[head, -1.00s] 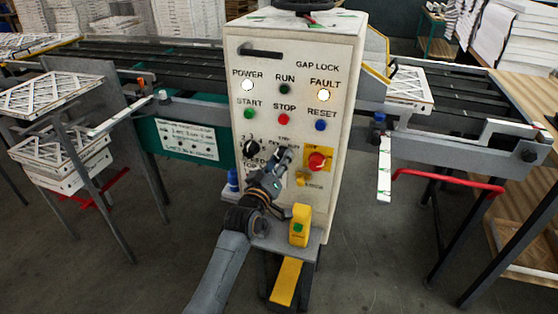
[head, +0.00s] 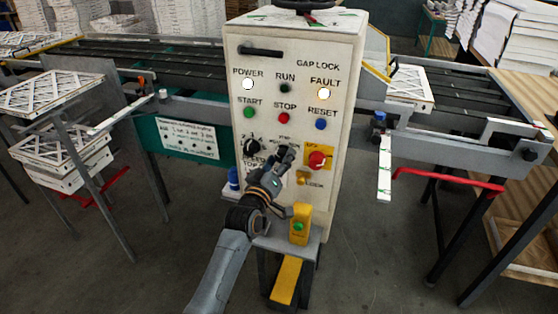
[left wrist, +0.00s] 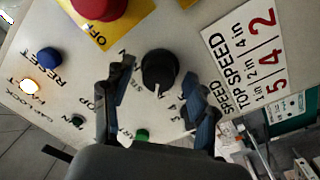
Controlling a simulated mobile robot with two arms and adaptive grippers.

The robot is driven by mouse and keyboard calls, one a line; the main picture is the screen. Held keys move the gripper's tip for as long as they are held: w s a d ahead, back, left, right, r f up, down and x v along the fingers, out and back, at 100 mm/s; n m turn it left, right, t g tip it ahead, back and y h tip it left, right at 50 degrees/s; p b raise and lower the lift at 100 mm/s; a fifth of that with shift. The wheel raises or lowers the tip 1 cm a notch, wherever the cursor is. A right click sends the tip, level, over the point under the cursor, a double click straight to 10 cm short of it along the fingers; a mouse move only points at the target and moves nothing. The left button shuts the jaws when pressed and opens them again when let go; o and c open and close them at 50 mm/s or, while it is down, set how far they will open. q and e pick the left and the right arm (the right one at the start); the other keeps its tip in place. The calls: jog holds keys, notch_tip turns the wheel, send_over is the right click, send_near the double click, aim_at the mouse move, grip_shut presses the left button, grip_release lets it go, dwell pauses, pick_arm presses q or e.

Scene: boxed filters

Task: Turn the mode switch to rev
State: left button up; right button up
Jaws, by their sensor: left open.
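The mode switch is a round black knob (left wrist: 158,70) on the pale control panel, seen between my left gripper's fingers in the left wrist view. The lettering around it is partly hidden and blurred, so I cannot read its setting. My left gripper (left wrist: 160,108) is open, with one finger on each side of the knob; I cannot tell whether either touches it. In the head view the left gripper (head: 286,165) is in front of the panel and hides most of the mode switch. My right gripper is not in view.
The black speed knob (head: 250,149) is close to the left. The red knob (head: 317,160) on a yellow plate is to the right. Green (head: 249,112), red (head: 284,118) and blue (head: 321,124) buttons sit above. A yellow box with a green button (head: 300,225) stands below.

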pick_arm(q)
jog(key=shift+s, duration=0.1)
jog(key=v, duration=1.1)
jog(key=shift+s+a, duration=0.2)
jog(key=shift+s, duration=0.2)
jog(key=shift+f, duration=0.15)
